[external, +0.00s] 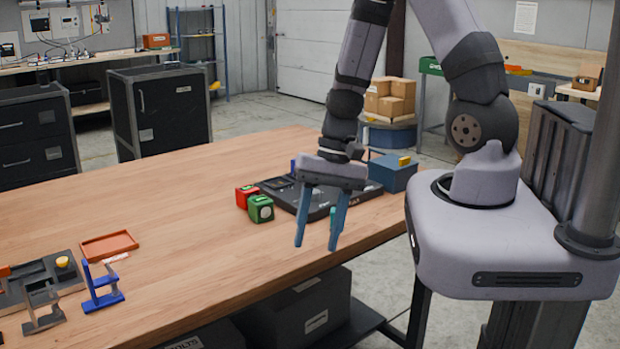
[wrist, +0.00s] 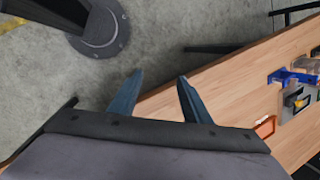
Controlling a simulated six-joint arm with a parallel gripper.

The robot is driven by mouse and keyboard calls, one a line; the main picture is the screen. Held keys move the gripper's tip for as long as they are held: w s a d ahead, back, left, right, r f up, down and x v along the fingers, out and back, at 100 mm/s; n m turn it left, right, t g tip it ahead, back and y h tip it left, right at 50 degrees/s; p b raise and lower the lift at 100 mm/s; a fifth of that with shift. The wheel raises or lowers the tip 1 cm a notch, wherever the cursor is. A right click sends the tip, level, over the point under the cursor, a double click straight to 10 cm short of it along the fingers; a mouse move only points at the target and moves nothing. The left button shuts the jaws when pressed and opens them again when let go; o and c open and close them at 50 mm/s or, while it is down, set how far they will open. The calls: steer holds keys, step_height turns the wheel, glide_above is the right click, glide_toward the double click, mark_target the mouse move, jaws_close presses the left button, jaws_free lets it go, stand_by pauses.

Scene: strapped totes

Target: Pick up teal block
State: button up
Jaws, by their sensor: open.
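My gripper (external: 316,246) hangs over the front right part of the wooden table, its two blue fingers spread apart with nothing between them. In the wrist view the gripper (wrist: 160,75) also shows its fingers apart. A small teal piece, which looks like the teal block (external: 333,212), shows beside the right finger, in front of the black tray. It is mostly hidden by that finger, so its shape and exact distance cannot be told. I do not see the teal block in the wrist view.
A black tray (external: 322,206) lies behind the gripper. A green block (external: 260,209) and red block (external: 245,195) stand left of it, a blue box (external: 392,172) behind right. A blue bracket (external: 100,290) and orange tray (external: 108,246) are at left. The table's middle is clear.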

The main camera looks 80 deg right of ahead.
steer(key=w+d+m, duration=0.1)
steer(key=d, duration=0.1)
steer(key=w+d+t+h, duration=0.1)
steer(key=w+d+m+h, duration=0.1)
steer(key=d, duration=0.1)
steer(key=shift+d+f+m, duration=0.25)
steer(key=shift+d+m, duration=0.05)
steer(key=shift+d, duration=0.05)
steer(key=s+d+r+g+h, duration=0.1)
steer(key=s+d+g+h, duration=0.2)
steer(key=d, duration=0.9)
steer(key=s+h, duration=0.2)
steer(key=s, duration=0.1)
steer(key=shift+m, duration=0.3)
steer(key=shift+d+f+b, duration=0.2)
steer(key=shift+f+b, duration=0.5)
steer(key=shift+b, duration=0.15)
steer(key=shift+d+b+x, duration=0.15)
steer(key=shift+b+x, duration=0.65)
steer(key=shift+x, duration=0.6)
steer(key=shift+d+b+x, duration=0.2)
steer(key=shift+b+x, duration=0.6)
steer(key=shift+x, duration=0.65)
steer(key=shift+w+r, duration=0.15)
steer(key=shift+r, duration=0.05)
